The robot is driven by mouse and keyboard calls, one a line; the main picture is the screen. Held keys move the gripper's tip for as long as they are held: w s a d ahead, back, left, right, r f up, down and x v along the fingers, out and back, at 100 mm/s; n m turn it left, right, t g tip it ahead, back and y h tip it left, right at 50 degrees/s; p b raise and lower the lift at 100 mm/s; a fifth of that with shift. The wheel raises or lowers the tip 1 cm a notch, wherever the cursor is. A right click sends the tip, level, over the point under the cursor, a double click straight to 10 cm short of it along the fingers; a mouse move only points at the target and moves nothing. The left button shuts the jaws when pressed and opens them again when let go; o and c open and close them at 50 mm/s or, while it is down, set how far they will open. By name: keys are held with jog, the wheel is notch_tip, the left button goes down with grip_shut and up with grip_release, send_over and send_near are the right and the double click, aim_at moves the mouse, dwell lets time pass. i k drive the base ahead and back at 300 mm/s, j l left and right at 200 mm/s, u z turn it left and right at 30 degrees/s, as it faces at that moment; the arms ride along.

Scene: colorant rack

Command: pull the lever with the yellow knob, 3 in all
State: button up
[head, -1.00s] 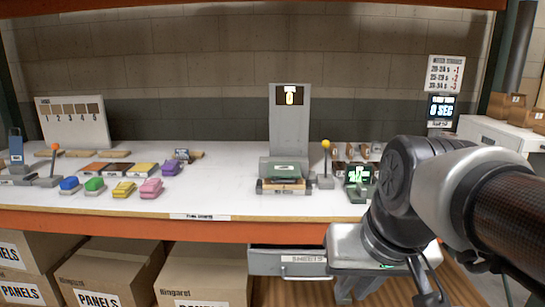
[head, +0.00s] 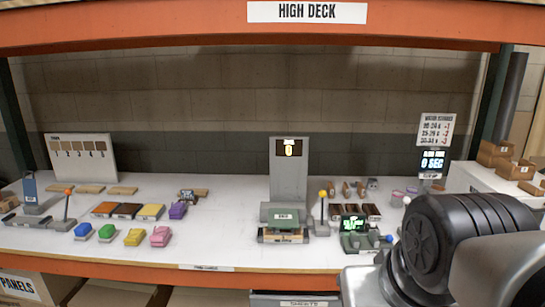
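The lever with the yellow knob (head: 323,194) stands upright on a small grey base on the white shelf. It is just right of a grey and green machine (head: 284,220). A tall grey post (head: 289,165) behind the machine carries a small lit display (head: 289,148) that seems to read 0. My arm fills the lower right of the head view, right of the lever and apart from it. My gripper is outside the picture, so its fingers cannot be seen.
A second lever with an orange knob (head: 68,190) stands at the left. Colored blocks, including a pink one (head: 160,237), lie left of the machine. A green-screen device (head: 356,232) sits close right of the yellow-knob lever. The orange shelf beam (head: 150,274) edges the front.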

aim_at(322, 193)
jog(key=i+l, duration=0.1)
jog(key=i, duration=0.5)
jog(key=i+l, duration=0.1)
jog(key=i, duration=0.5)
jog(key=z, duration=0.05)
